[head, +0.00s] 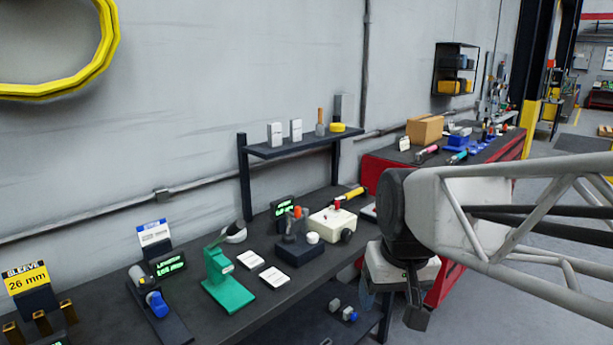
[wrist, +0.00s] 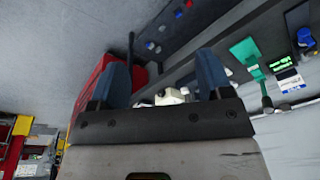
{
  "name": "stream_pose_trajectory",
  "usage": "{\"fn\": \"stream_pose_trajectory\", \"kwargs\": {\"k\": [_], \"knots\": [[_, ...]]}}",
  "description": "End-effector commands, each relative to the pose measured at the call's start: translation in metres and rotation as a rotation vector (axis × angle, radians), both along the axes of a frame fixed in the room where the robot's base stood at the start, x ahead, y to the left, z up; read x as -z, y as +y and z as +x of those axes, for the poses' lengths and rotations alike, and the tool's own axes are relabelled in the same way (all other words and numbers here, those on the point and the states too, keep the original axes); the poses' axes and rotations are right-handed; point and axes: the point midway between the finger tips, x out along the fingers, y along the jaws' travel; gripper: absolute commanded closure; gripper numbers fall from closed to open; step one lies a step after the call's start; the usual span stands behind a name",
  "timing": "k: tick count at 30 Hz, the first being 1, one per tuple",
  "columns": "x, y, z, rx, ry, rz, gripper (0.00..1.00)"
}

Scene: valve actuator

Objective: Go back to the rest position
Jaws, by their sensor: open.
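My gripper (head: 392,300) hangs in the air in front of the dark workbench (head: 215,325), at its right end in the head view. In the wrist view the two blue-grey fingers of my gripper (wrist: 162,78) stand wide apart with nothing gripped between them. The view is tilted, and the bench runs across its upper right. A cream box with a red knob (head: 332,222) stands on the bench to the left of my arm. A dark device with an orange top (head: 297,240) stands beside it. The valve actuator cannot be told for certain.
A green stand (head: 228,285), white cards (head: 275,276) and a blue-tipped tool (head: 156,303) lie along the bench. A shelf (head: 290,146) rises behind. A red cabinet (head: 385,165) stands beyond. Small parts sit on the lower shelf (head: 315,318). Open floor lies at right.

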Motion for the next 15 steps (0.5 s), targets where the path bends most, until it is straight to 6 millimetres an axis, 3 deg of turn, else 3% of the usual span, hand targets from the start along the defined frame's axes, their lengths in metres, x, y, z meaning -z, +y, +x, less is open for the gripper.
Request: {"fn": "stream_pose_trajectory", "kwargs": {"k": [6, 10, 15], "knots": [[0.028, -0.034, -0.054, 0.076, -0.032, -0.026, 0.28], [0.04, -0.045, -0.075, 0.104, -0.044, -0.039, 0.28], [0.049, -0.051, -0.088, 0.122, -0.051, -0.045, 0.28]]}}
